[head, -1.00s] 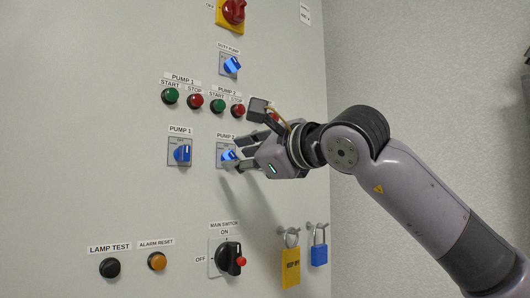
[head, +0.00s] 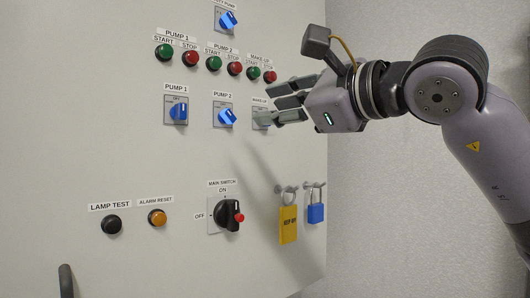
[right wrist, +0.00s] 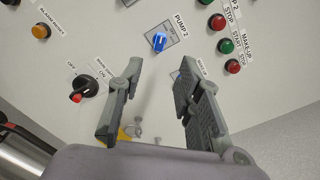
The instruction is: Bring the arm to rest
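My right arm reaches in from the right in the head view. Its gripper (head: 280,103) is in front of the panel's right part, by the make-up selector, and partly covers that selector. In the right wrist view the two fingers of this gripper (right wrist: 155,100) stand apart with nothing between them. The blue PUMP 2 selector (head: 227,117) is just left of the fingers in the head view. It also shows beyond the fingers in the right wrist view (right wrist: 160,41). My left gripper is not in view.
The panel (head: 130,140) carries the PUMP 1 selector (head: 178,112), several red and green buttons, and the black main switch (head: 229,215). The grey wall on the right is clear.

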